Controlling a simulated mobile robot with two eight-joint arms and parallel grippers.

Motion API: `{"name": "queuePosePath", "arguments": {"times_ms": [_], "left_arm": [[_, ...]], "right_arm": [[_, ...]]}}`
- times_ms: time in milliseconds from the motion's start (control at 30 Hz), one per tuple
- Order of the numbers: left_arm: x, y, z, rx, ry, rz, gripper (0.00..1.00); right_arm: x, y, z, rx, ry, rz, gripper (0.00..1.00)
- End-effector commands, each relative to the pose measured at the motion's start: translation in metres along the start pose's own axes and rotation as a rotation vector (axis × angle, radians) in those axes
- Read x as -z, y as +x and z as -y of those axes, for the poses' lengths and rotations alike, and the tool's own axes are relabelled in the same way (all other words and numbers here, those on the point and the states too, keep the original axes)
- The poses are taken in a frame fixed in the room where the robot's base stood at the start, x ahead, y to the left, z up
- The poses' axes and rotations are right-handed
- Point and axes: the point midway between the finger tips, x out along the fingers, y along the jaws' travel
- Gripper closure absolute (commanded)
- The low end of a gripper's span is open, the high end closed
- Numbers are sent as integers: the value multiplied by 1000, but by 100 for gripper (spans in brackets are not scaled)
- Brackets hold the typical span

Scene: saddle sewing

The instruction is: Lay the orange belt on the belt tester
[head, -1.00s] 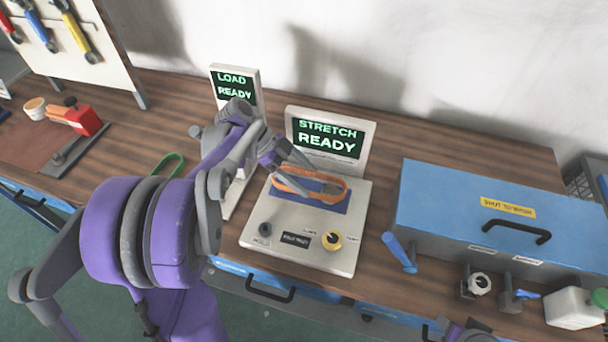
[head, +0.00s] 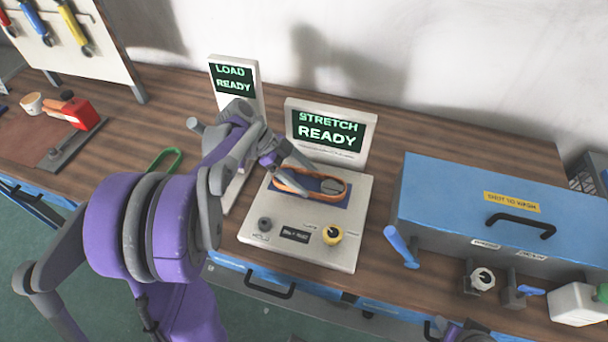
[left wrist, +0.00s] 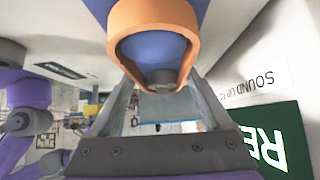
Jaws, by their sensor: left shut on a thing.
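The belt tester (head: 349,230) is a pale panel with a blue pad (head: 322,203) and an upright screen (head: 328,135) reading STRETCH READY. The orange belt (head: 345,187) is a long loop over the blue pad, with a round grey piece inside its right end. My left gripper (head: 293,168) is shut on the belt near its back left part. Whether the belt touches the pad is hard to tell.
A second screen (head: 233,80) reading LOAD READY stands to the left. A green belt (head: 165,159) lies on the wooden bench left of my arm. A blue box (head: 480,215) with a black handle stands to the right.

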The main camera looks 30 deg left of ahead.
Motion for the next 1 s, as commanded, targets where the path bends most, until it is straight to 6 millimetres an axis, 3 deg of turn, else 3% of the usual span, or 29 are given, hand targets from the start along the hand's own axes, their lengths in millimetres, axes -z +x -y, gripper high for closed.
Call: {"name": "queuePosePath", "arguments": {"times_ms": [133, 167, 233, 567, 1000], "left_arm": [[-3, 3, 0, 0, 0, 0, 77], [-2, 3, 0, 0, 0, 0, 13], [-2, 2, 0, 0, 0, 0, 0], [2, -2, 0, 0, 0, 0, 0], [57, -56, 0, 1, 0, 0, 0]], "right_arm": [[-2, 3, 0, 0, 0, 2, 50], [-2, 2, 0, 0, 0, 2, 50], [-2, 2, 0, 0, 0, 1, 50], [-1, 1, 0, 0, 0, 1, 50], [5, -5, 0, 0, 0, -4, 50]]}}
